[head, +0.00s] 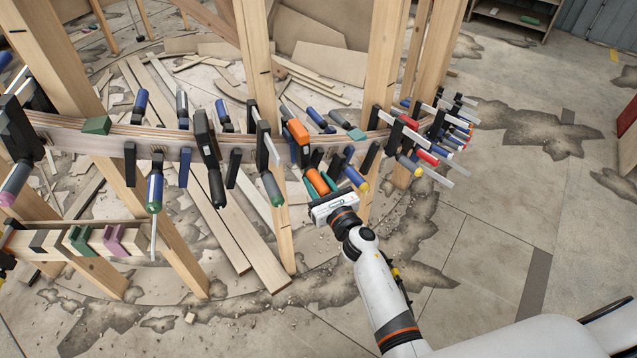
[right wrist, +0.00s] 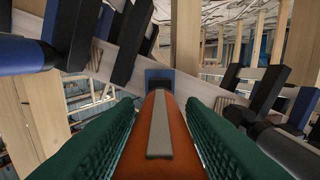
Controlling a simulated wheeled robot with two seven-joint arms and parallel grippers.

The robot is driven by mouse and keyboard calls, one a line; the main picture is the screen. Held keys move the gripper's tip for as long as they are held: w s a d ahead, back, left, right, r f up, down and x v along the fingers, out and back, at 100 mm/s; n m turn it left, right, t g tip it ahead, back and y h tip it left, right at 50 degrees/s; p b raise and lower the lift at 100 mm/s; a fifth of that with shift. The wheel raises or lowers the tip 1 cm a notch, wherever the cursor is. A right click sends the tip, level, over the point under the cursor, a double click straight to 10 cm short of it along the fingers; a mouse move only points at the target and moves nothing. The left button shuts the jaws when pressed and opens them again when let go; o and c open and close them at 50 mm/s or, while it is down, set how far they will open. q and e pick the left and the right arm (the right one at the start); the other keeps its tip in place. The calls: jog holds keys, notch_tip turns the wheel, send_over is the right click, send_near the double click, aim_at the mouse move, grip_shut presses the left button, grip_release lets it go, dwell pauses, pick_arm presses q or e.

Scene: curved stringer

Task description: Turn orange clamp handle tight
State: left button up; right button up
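My left gripper is not in view.
Other clamps crowd the stringer on both sides, including a blue-handled one (head: 355,178) just right of my gripper. Wooden posts (head: 388,60) stand behind. Loose boards (head: 215,215) lie on the floor. The floor at right (head: 490,230) is clear.

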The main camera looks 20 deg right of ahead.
jog(key=c, duration=0.7)
jog(key=shift+o, duration=0.2)
